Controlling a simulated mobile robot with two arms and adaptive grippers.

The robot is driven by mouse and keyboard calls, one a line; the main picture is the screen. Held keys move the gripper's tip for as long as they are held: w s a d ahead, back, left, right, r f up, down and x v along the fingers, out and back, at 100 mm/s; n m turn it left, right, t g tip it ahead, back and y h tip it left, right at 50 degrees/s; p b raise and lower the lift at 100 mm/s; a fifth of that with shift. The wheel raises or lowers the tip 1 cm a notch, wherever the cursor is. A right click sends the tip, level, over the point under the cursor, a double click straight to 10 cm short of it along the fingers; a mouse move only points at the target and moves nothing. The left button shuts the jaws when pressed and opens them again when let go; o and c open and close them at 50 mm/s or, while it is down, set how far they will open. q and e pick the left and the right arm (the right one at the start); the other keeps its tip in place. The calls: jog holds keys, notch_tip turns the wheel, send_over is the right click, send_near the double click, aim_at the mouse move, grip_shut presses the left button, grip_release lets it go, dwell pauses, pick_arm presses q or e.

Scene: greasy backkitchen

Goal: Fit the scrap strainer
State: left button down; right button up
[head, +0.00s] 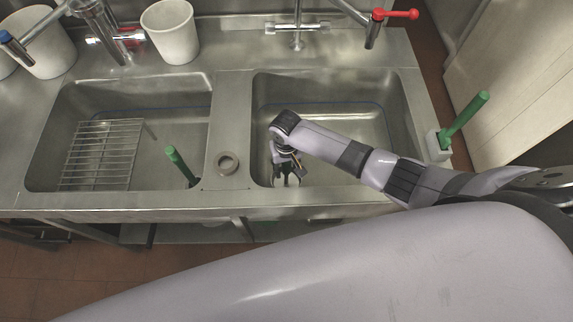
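A double steel sink holds a left basin (170,125) and a right basin (345,125). A small round grey ring-like piece (228,163) sits on the divider between the basins; I cannot tell whether it is the scrap strainer. My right gripper (287,178) points down into the front left part of the right basin. Its dark fingers are small, and a pale curved rim shows around their tips. I cannot tell whether that rim is a strainer or the drain, or whether the fingers grip it. My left gripper is out of view.
Another green handle (468,115) rises from a white holder at the right edge. White buckets (171,31) and taps (297,28) line the back.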

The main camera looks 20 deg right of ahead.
jog(key=shift+o, duration=0.4)
jog(key=shift+r, duration=0.2)
notch_tip(320, 180, up, 12)
jog(key=shift+f, duration=0.15)
dwell(0.3)
